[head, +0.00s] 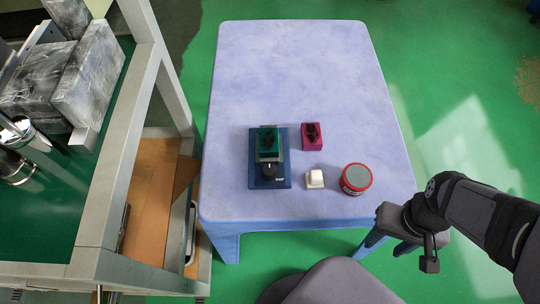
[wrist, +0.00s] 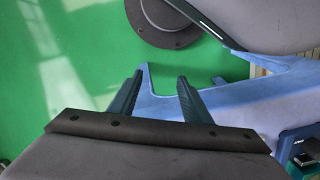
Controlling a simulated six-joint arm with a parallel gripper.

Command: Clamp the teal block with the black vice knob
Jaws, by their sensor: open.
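The teal block (head: 267,138) sits on the vice (head: 283,160), which has a dark blue base, left of the table's middle in the head view. The black vice knob (head: 269,171) is on the near side of the block. Part of the vice's blue base (wrist: 288,142) shows at the lower right edge of the wrist view. My gripper (wrist: 160,77) is open, with its two fingers apart and nothing between them. It is off the table's near right corner, well away from the vice and knob. Whether the jaws touch the block is too small to tell.
A magenta block (head: 312,136), a white block-like item (head: 315,180) and a round red-rimmed container (head: 356,178) stand right of the vice on the pale blue table (head: 300,70). The table's far half is clear. A metal-framed cart (head: 120,175) stands left.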

